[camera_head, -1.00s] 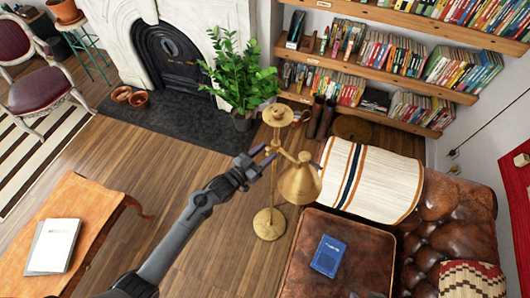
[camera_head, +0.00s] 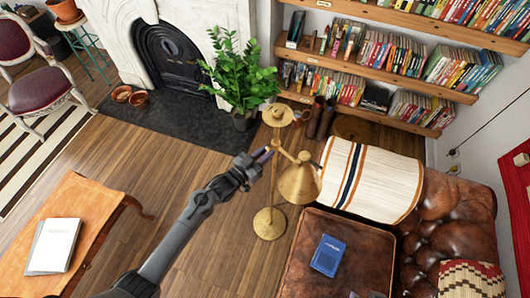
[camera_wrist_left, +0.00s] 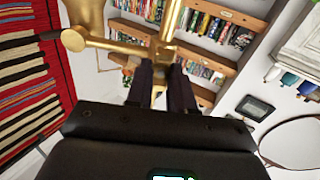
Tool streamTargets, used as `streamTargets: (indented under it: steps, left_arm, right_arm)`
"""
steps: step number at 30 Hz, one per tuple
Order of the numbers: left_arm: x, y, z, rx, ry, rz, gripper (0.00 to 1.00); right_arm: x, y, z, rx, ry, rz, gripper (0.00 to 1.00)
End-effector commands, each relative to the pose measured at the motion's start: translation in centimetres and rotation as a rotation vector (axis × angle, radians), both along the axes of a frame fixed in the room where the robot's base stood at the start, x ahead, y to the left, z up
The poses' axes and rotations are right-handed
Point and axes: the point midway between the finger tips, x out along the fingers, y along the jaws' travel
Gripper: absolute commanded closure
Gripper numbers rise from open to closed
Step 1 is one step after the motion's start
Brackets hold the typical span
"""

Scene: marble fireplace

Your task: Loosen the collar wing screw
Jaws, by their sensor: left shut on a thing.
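A brass floor lamp stands on the wood floor, with its round base (camera_head: 269,223) below and its cone shade (camera_head: 299,184) hanging to the right of the pole. The collar (camera_head: 275,149) sits high on the pole, where the side arm branches off. My left gripper (camera_head: 265,154) is at the collar's left side. In the left wrist view its two dark fingers (camera_wrist_left: 160,88) are on either side of a small brass part, with the brass collar and pole just beyond. The fingers hide most of the wing screw, so its angle cannot be told. My right gripper is not in view.
A leather ottoman (camera_head: 290,268) with a blue book (camera_head: 328,255) stands right of the lamp base. A leather sofa (camera_head: 440,215) is at the right. A potted plant (camera_head: 240,80) stands behind the lamp. A wooden table (camera_head: 95,225) is at left, with open floor between.

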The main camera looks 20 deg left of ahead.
Motion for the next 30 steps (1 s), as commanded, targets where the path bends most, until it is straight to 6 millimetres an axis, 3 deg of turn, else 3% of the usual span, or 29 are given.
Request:
streamTargets:
  steps: [8,30]
  left_arm:
    - [0.1,0.1,0.2,-0.157,0.066,0.001,1.00]
    - [0.2,0.3,0.1,-0.800,0.336,0.001,1.00]
  right_arm:
    - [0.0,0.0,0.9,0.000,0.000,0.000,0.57]
    - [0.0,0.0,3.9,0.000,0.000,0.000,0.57]
